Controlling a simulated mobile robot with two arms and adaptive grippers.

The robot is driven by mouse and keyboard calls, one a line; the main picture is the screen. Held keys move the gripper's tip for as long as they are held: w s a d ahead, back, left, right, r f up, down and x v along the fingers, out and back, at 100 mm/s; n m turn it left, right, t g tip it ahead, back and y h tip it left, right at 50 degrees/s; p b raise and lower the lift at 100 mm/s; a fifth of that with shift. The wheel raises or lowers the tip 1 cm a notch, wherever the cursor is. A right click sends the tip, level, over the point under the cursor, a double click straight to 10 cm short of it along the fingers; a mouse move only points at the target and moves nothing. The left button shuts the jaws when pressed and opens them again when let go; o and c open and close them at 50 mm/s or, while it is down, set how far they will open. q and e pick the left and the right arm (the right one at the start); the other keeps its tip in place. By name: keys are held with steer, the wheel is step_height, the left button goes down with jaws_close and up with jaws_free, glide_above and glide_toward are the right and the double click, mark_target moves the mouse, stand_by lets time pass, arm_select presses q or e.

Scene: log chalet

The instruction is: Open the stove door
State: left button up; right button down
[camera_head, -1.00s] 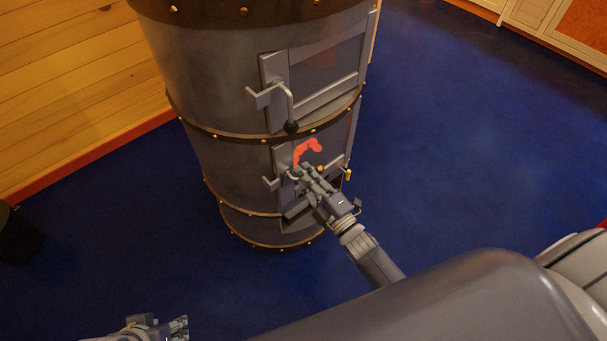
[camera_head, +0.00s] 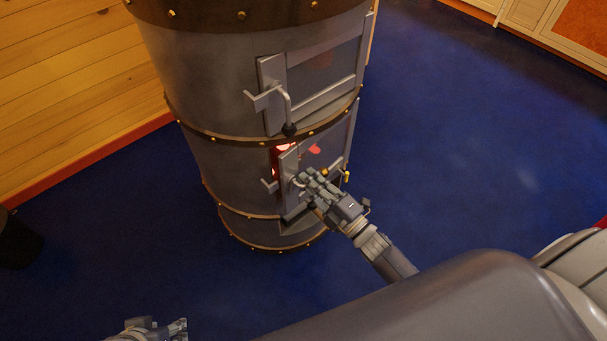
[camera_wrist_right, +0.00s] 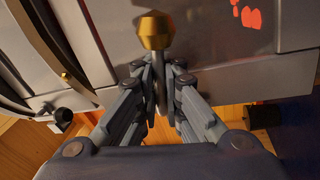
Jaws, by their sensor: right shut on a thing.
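The grey cylindrical stove (camera_head: 215,165) stands ahead with an upper and a lower glazed door. The lower stove door (camera_head: 292,175) is slightly ajar; a red glow shows in the gap at its left edge. My right gripper (camera_head: 306,180) is at this door's left side. In the right wrist view my right gripper (camera_wrist_right: 158,85) is shut on the door handle, a grey rod below a brass knob (camera_wrist_right: 155,30). The upper stove door (camera_head: 325,75) is shut. My left gripper (camera_head: 180,328) is at the bottom left, partly cut off and away from the stove.
Blue floor (camera_head: 450,130) lies open right of the stove. A wooden plank wall (camera_head: 75,80) rises behind it on the left. A dark round object (camera_head: 18,240) stands at the left edge. Pale cabinets (camera_head: 530,15) are at the far top right.

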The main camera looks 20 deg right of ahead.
steer(key=s+d+n+g+y, duration=0.2)
steer(key=s+d+y, duration=0.2)
steer(key=s+d, duration=0.2)
steer(key=shift+f+n+g+b, duration=0.3)
steer(key=shift+b, duration=0.15)
steer(key=c, duration=2.1)
jaws_free()
steer(key=shift+o, duration=0.4)
steer(key=shift+r, duration=0.1)
steer(key=shift+w+r, duration=0.1)
steer(key=v, duration=0.8)
